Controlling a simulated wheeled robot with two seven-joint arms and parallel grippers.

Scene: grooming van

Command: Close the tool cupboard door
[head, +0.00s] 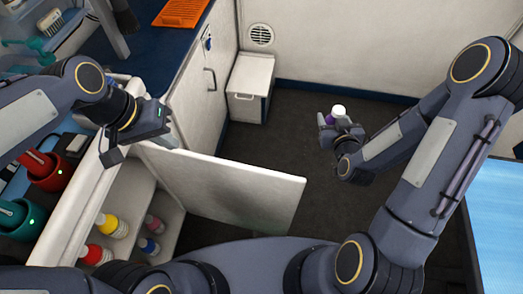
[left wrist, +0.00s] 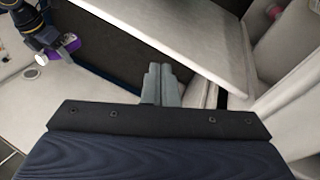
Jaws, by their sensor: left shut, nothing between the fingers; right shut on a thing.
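The tool cupboard door (head: 220,185) is a white panel standing open, swung out from the cupboard (head: 95,205) at the lower left. It also shows as a white slab at the top of the left wrist view (left wrist: 190,35). My left gripper (head: 170,130) is shut and empty, close to the door's rear end; I cannot tell whether it touches. Its closed fingers show in the left wrist view (left wrist: 161,85). My right gripper (head: 337,125) is shut on a purple bottle with a white cap (head: 338,110), over the floor away from the door.
Several coloured bottles (head: 106,225) stand on the cupboard's shelves. A white bin (head: 250,88) stands against the back wall. A blue surface (head: 495,215) is at the right. The dark floor (head: 270,150) beyond the door is clear.

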